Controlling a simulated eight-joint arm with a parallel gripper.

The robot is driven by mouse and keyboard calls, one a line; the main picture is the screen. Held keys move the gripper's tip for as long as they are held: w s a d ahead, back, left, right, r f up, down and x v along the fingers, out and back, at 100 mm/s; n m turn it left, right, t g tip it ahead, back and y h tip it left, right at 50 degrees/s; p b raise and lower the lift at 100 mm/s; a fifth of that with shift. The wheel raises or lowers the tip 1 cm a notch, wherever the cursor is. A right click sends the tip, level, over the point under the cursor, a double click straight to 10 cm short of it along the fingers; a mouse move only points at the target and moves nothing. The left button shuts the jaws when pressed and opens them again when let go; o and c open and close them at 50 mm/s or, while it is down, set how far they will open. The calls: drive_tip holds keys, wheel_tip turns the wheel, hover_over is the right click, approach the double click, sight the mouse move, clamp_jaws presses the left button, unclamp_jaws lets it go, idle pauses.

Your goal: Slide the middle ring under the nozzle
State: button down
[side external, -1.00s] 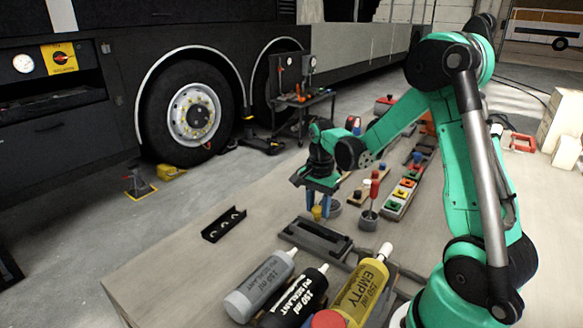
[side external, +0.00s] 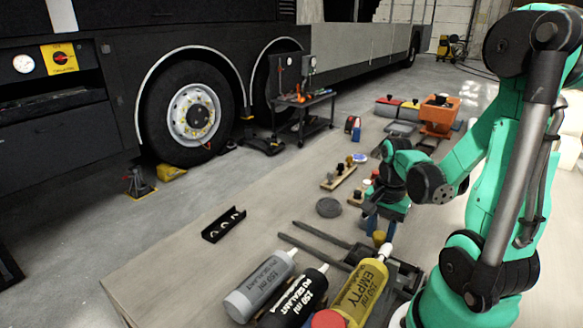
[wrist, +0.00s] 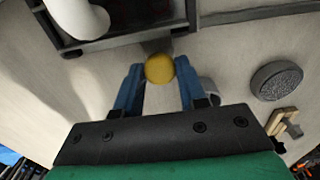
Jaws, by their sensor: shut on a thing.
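My gripper (side external: 375,224) is shut on a yellow knob (wrist: 160,68), held between its two blue fingers in the wrist view. Beside the knob is a dark framed carriage (side external: 408,268), with two dark rails (side external: 318,240) running left from it. The knob looks joined to or touching the carriage's near edge; I cannot tell which. The white nozzle (side external: 385,250) of the yellow cartridge overlaps the carriage; in the wrist view the nozzle (wrist: 80,18) is over its frame. I cannot make out a middle ring; the cartridge and arm hide part of the carriage.
A grey round disc (side external: 329,207) lies on the table left of my gripper. Grey, black and yellow cartridges lie in front. A black three-slot holder (side external: 223,224) is at the left.

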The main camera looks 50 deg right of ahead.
drive_tip(key=shift+c, duration=2.4)
unclamp_jaws()
drive_tip(key=shift+r, duration=2.8)
drive_tip(key=shift+w, duration=0.1)
drive_tip(key=w+a+r+n+t, duration=0.2)
drive_tip(key=w+a+n+t, duration=0.1)
drive_tip(key=w+a+n, duration=0.2)
drive_tip(key=w+a+r+n+t, duration=0.3)
drive_tip(key=w+a+n+t, duration=0.1)
drive_tip(key=a+n, duration=0.6)
drive_tip(key=w+n, duration=0.1)
drive_tip(key=n, duration=0.2)
drive_tip(key=shift+w+a, duration=0.25)
drive_tip(key=shift+w, duration=0.05)
